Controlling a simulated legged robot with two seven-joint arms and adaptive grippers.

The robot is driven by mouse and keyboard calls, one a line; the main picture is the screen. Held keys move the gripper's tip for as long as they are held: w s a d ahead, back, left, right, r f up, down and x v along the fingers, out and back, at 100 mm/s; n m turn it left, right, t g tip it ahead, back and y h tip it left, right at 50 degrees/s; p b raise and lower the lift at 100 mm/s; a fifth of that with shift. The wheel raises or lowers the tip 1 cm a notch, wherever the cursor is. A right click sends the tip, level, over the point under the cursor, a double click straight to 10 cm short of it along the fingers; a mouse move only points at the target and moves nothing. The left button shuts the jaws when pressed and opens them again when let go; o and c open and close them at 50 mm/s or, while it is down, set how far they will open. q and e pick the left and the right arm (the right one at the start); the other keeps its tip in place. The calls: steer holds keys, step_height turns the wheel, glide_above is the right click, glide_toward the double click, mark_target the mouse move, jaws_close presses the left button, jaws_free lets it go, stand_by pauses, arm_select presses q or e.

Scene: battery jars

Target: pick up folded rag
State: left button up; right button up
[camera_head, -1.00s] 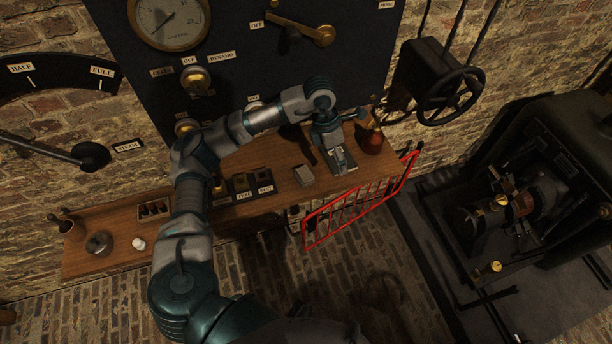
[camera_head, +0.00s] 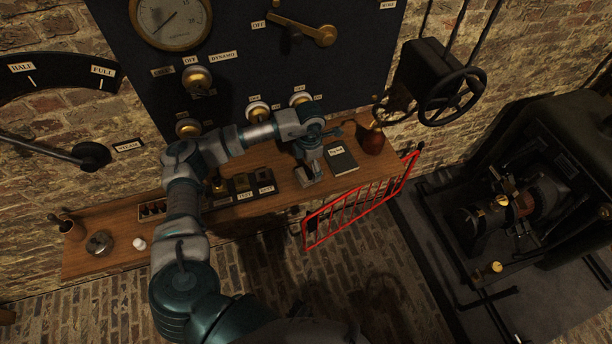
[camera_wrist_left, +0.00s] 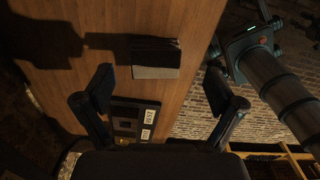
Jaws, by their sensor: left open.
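The folded rag (camera_wrist_left: 155,72) lies on the wooden shelf in the left wrist view. Its near strip is lit grey and the rest is in dark shadow. My left gripper (camera_wrist_left: 160,82) is open, with a finger to each side and the rag ahead of the gap, apart from both fingers. In the head view my left gripper (camera_head: 309,176) hangs over the shelf where the rag lies and hides most or all of it.
A dark book (camera_head: 343,163) and a brown jug (camera_head: 372,139) stand right of the gripper. Labelled dark blocks (camera_head: 243,184) stand to its left. A red railing (camera_head: 360,205) runs along the shelf's front. The switch panel (camera_head: 240,75) rises behind.

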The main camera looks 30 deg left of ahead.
mark_target(307, 173)
arm_select(q)
steer(key=f, duration=0.2)
steer(key=a+f, duration=0.1)
steer(key=f, duration=0.1)
steer(key=shift+f, duration=0.4)
steer(key=shift+c, duration=0.7)
steer(key=shift+d+r, duration=0.1)
steer(key=c, duration=1)
arm_select(e)
steer(key=shift+d+f, duration=0.1)
arm_select(q)
steer(key=shift+r, duration=0.1)
